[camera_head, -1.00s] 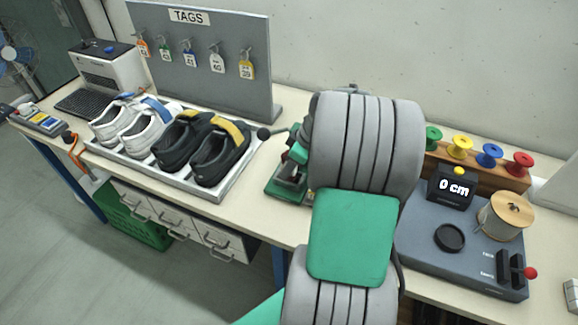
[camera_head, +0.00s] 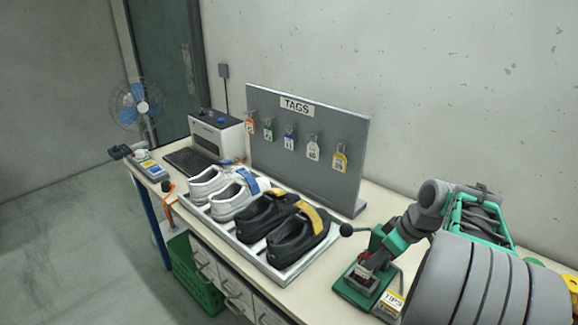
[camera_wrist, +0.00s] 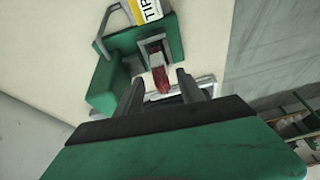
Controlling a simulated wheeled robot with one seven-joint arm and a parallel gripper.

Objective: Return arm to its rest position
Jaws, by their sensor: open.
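My gripper (camera_wrist: 160,92) is open in the wrist view, its two dark fingers apart. Between and beyond them is the red-tipped part (camera_wrist: 160,79) of a green hand press; I cannot tell whether the fingers touch it. In the head view my grey and green arm comes in from the right and bends down over the green press (camera_head: 358,285). The fingertips are hard to make out there. The press shows a black ball lever (camera_head: 346,230) and stands beside a box labelled TIPS (camera_head: 392,301).
A metal tray (camera_head: 275,272) holds a white pair and a black pair of shoes left of the press. Behind it stands a grey TAGS board (camera_head: 352,130) with several hanging tags. A box-shaped machine (camera_head: 215,135) and a fan (camera_head: 137,104) are farther left.

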